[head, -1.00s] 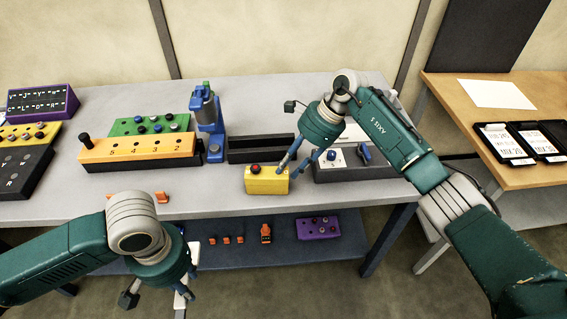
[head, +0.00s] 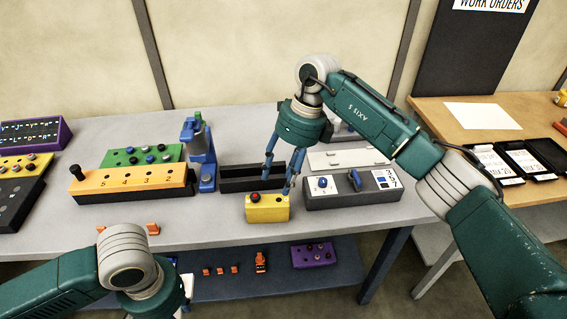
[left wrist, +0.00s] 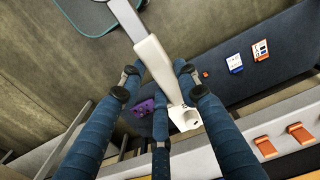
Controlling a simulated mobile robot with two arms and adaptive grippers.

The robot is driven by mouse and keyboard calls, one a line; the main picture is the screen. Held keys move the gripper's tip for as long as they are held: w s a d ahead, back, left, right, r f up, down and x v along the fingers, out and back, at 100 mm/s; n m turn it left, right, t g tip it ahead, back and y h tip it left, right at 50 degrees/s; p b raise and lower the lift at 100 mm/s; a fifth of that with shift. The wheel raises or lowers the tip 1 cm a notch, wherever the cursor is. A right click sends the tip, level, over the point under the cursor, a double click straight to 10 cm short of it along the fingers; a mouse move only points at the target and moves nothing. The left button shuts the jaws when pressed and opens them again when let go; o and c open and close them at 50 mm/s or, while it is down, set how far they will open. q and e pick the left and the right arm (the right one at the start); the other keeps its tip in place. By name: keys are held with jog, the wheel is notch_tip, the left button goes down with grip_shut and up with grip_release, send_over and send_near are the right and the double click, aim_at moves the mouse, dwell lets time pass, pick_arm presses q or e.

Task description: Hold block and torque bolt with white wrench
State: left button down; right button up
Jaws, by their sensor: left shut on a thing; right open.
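The yellow block (head: 268,209) with a red-topped bolt (head: 254,197) sits near the front edge of the grey table. My right gripper (head: 279,183) is open and points down at the back and right of the block. One finger is close to its right rear corner; I cannot tell whether it touches. My left gripper (left wrist: 157,85) is shut on the white wrench (left wrist: 155,62), whose end with a hole (left wrist: 188,118) shows past the fingers.
A dark grey box (head: 340,192) with a blue knob stands right of the block. A black tray (head: 250,178) lies behind it. An orange numbered box (head: 133,183) and a blue stand (head: 206,172) stand left. A lower blue shelf (head: 225,288) holds small parts.

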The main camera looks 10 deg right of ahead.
aim_at(283, 199)
notch_tip(283, 199, down, 8)
jog(key=m+h, duration=0.1)
jog(key=m, duration=0.4)
jog(key=m+h, duration=0.2)
jog(key=m, duration=0.3)
jog(key=shift+s+d, duration=0.15)
dwell(0.3)
jog(key=c, duration=0.9)
jog(key=o, duration=0.9)
